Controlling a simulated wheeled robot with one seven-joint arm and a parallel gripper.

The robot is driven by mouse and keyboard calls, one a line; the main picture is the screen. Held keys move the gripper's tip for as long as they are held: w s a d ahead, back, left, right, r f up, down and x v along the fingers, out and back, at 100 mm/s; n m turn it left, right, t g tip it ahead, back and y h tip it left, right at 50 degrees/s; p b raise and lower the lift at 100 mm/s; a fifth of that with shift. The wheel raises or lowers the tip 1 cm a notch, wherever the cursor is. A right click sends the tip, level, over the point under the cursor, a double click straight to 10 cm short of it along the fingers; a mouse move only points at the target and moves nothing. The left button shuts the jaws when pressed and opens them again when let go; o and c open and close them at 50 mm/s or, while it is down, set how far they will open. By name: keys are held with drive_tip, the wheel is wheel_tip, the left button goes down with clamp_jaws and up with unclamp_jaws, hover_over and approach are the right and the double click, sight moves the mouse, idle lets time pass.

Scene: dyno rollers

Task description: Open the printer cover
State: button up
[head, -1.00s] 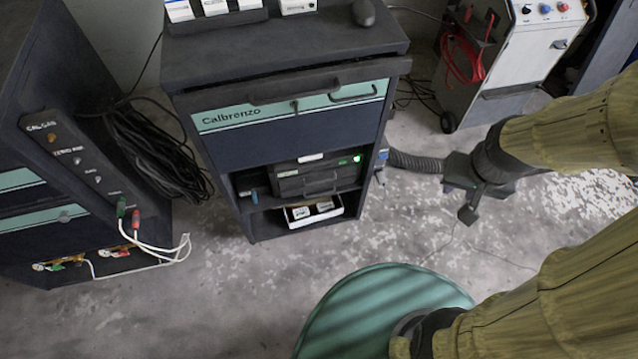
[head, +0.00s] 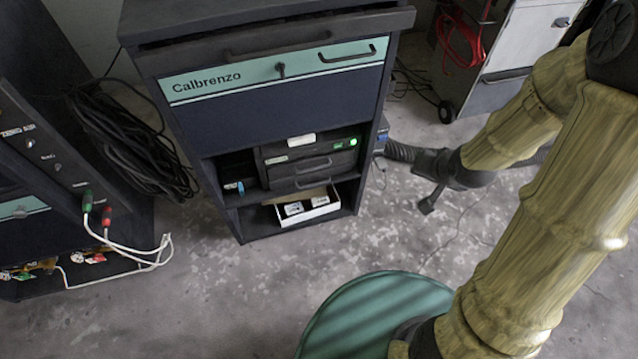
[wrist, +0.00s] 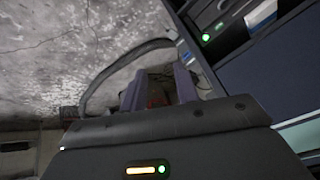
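The printer (head: 311,167) is a dark box on the upper shelf inside the Calbrenzo cabinet. It has a pale label on top, a lit green light at its right and a handle on its front. Its front looks shut. In the wrist view, part of the printer (wrist: 226,22) shows at the top right with the green light. My gripper (wrist: 158,90) has its two fingers apart with nothing seen between them. It is clear of the printer. In the head view my arm is right of the cabinet, and I cannot clearly make out the fingers.
The cabinet (head: 275,110) has a drawer handle and a key above the printer. A white open box (head: 308,207) sits below the printer. Cables (head: 135,150) hang at the left.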

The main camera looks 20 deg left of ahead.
drive_tip(key=a+f+m+t+y+b, duration=0.1)
drive_tip(key=a+f+m+y+b, duration=0.1)
drive_tip(key=f+b, duration=0.5)
drive_tip(key=w+a+f+m+t+y+b, duration=0.1)
drive_tip(key=a+f+m+y+b, duration=0.1)
drive_tip(key=a+f+y+b, duration=0.3)
drive_tip(key=a+f+m+t+y+b, duration=0.1)
drive_tip(key=a+f+m+y+b, duration=0.2)
drive_tip(key=a+f+b, duration=0.4)
wheel_tip(320, 180, down, 6)
drive_tip(key=y+b, duration=0.1)
drive_tip(key=b, duration=0.2)
drive_tip(key=shift+w+a+r+t, duration=0.15)
drive_tip(key=shift+w+a+t, duration=0.05)
drive_tip(key=shift+a+t, duration=0.1)
drive_tip(key=b+x, duration=0.4)
drive_tip(key=x, duration=1.3)
drive_tip(key=shift+w+a, duration=0.15)
drive_tip(key=shift+c, duration=0.4)
clamp_jaws()
